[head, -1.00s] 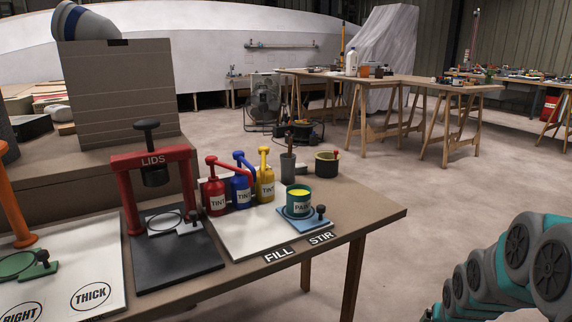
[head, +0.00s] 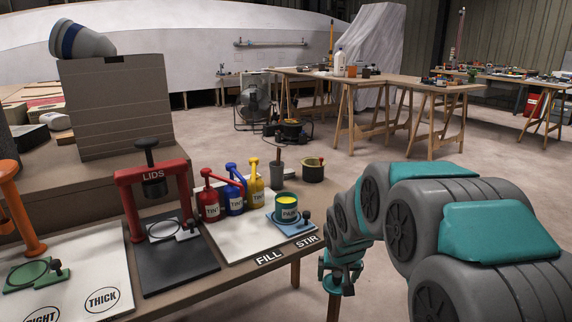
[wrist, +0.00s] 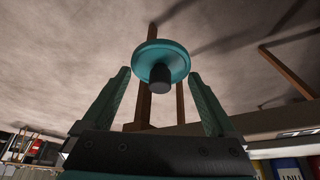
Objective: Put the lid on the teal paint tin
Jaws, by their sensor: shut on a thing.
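The teal paint tin (head: 289,215) stands upright on a blue base (head: 299,228) near the STIR label, and yellow paint shows in its open top. My gripper (wrist: 160,76) is shut on a teal lid (wrist: 150,55), with its fingers at either side of the rim and the lid's dark knob (wrist: 160,78) facing the wrist camera. In the head view my gripper (head: 339,284) hangs to the right of the bench's front edge, lower and nearer than the tin. I cannot make out the lid in that view.
Red, blue and yellow tint pumps (head: 234,198) stand left of the tin. A red LIDS press (head: 128,178) is farther left. A dark pot (head: 313,171) and a grey cup (head: 277,176) are behind the tin.

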